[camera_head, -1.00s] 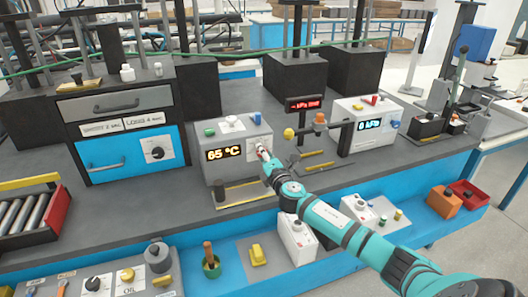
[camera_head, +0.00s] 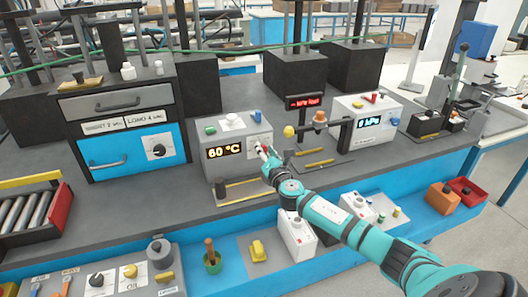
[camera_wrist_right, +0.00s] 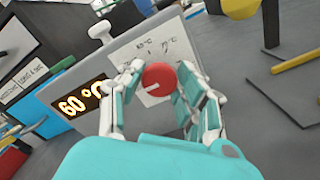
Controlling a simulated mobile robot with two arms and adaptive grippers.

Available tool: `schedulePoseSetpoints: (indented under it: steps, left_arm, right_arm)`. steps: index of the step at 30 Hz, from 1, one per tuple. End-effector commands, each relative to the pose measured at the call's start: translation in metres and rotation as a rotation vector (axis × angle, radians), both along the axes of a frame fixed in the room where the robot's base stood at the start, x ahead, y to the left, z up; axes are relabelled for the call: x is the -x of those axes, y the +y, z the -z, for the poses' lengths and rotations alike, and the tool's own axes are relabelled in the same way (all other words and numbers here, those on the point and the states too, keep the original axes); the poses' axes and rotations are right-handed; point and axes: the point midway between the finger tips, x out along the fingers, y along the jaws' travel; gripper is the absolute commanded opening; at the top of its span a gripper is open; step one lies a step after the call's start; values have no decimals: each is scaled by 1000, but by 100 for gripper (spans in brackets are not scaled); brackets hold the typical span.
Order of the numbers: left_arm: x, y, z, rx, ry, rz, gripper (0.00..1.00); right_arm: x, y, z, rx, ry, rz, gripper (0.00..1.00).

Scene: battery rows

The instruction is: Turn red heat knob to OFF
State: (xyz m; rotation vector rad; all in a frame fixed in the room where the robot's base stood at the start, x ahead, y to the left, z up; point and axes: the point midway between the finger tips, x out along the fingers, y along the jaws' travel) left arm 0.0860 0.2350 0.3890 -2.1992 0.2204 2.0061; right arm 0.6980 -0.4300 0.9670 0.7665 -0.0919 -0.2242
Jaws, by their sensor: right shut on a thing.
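The grey heater box (camera_head: 215,168) stands on the dark bench, its display (camera_head: 225,152) reading 60 °C. The same display also shows in the right wrist view (camera_wrist_right: 82,98). The red heat knob (camera_wrist_right: 159,79) sits on a white dial label (camera_wrist_right: 150,55) on the box's front, and a short white line marks its face. My right gripper (camera_wrist_right: 160,84) has a finger on either side of the knob and is shut on it. My left gripper is not in view.
A white box with a 0 kPa display (camera_head: 370,123) stands to the right. Between the boxes are a small red display (camera_head: 305,102) and yellow-handled tools (camera_head: 320,163). A blue-drawer cabinet (camera_head: 130,150) stands to the left. A yellow-edged plate (camera_head: 250,192) lies before the heater.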

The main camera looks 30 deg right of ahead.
Motion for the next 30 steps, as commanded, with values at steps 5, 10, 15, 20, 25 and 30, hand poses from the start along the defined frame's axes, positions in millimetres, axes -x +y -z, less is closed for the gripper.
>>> schedulePoseSetpoints:
  steps: [5, 10, 15, 20, 25, 30]
  left_arm:
    - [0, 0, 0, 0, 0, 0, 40]
    - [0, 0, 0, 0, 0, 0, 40]
    - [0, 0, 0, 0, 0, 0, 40]
    - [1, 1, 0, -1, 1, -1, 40]
    - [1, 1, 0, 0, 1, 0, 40]
    - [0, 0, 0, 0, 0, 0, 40]
  right_arm:
    - [1, 2, 4, 0, 7, -3, 38]
    - [1, 1, 3, 0, 4, -3, 58]
    - [0, 1, 2, -1, 3, -1, 58]
    - [4, 1, 1, -1, 2, -2, 58]
    - [29, 8, 2, 2, 5, -4, 58]
    - [66, 16, 3, 2, 6, -4, 58]
